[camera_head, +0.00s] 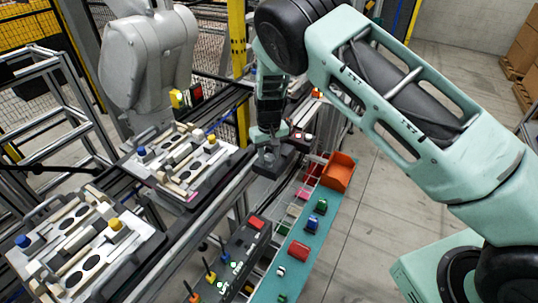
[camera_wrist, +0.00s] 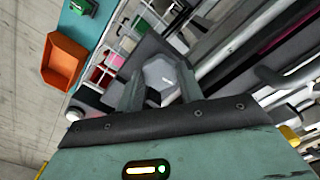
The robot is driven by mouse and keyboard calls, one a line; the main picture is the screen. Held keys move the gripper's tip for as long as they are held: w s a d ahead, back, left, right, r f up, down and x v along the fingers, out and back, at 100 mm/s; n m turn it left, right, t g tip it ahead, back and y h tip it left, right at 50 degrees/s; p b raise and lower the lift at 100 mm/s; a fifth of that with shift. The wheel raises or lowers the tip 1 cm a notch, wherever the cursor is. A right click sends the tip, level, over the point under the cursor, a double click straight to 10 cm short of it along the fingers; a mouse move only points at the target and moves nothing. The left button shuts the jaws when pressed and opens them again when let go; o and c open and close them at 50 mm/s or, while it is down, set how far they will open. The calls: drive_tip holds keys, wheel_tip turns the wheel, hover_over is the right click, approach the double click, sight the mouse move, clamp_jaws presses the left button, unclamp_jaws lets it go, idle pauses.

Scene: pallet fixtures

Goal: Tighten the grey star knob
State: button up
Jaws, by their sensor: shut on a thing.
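The grey star knob (camera_wrist: 162,75) sits between my two fingers in the wrist view; its rounded grey top shows. In the head view the knob (camera_head: 268,158) is a small grey shape, partly hidden under my fingers. It is on a dark block (camera_head: 288,159) beside the conveyor rail. My gripper (camera_head: 268,143) points down over this block and is shut on the knob. It also shows in the wrist view (camera_wrist: 161,88), with one finger on each side of the knob. The knob's base and thread are hidden.
An orange bin (camera_head: 338,172) stands just right of the block, at the end of a teal shelf (camera_head: 267,285) holding several small coloured parts. Two pallet fixtures (camera_head: 130,163) (camera_head: 17,257) lie on the conveyor at left. A grey robot arm (camera_head: 147,60) stands behind. Open floor lies to the right.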

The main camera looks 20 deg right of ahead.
sight(269, 156)
drive_tip(key=m+b, duration=0.1)
drive_tip(key=m, duration=0.3)
drive_tip(key=shift+b, duration=0.3)
drive_tip(key=m+b, duration=0.1)
drive_tip(key=m, duration=0.4)
drive_tip(key=shift+w, duration=0.1)
drive_tip(key=m, duration=0.4)
drive_tip(key=shift+r+m, duration=0.1)
drive_tip(key=shift+m, duration=1.9)
drive_tip(key=o, duration=1)
wheel_tip(269, 156, up, 17)
drive_tip(key=b, duration=0.4)
drive_tip(key=shift+r, duration=0.2)
